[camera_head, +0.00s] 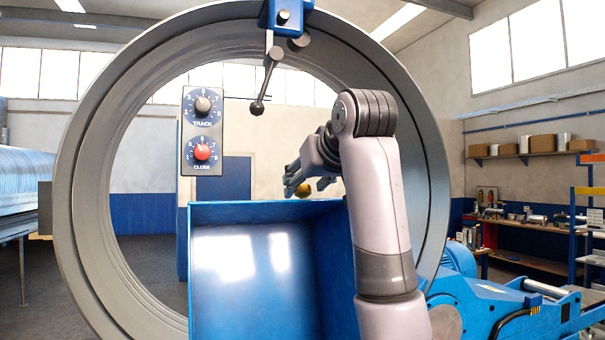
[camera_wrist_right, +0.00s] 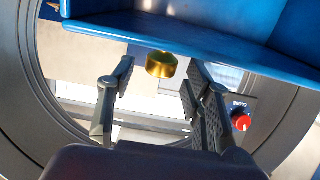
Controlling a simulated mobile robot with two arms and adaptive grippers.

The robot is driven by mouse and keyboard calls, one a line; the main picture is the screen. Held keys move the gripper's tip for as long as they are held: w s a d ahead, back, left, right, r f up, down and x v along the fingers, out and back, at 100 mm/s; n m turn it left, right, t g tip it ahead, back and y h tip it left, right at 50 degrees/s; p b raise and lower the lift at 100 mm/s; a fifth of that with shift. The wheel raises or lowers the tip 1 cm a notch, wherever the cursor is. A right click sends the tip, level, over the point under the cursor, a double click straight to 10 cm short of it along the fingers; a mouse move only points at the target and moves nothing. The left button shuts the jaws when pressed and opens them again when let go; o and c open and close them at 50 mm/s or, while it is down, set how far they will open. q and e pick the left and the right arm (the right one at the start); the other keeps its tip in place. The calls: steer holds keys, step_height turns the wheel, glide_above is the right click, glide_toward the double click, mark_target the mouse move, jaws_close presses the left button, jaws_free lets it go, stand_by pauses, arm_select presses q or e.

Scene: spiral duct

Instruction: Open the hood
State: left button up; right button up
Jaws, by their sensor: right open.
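The blue hood (camera_head: 255,270) stands in front of the large grey ring in the head view, its broad face toward me. A gold knob (camera_head: 303,190) shows at its upper edge and also in the right wrist view (camera_wrist_right: 161,65), beside the blue edge of the hood (camera_wrist_right: 200,40). My right gripper (camera_head: 309,186) is open above the hood's top edge. In the right wrist view its two fingers (camera_wrist_right: 162,72) stand on either side of the knob, with visible gaps. I cannot tell how deep the knob sits between them. My left gripper is not in view.
A panel with a TRACK dial (camera_head: 203,105) and a red CLOSE dial (camera_head: 202,152) is left of my right arm. A blue clamp with a lever (camera_head: 268,75) hangs from the ring's top. Blue machinery (camera_head: 490,310) stands at lower right.

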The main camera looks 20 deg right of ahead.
steer(key=shift+p+x, duration=0.45)
steer(key=shift+x, duration=0.95)
jaws_close()
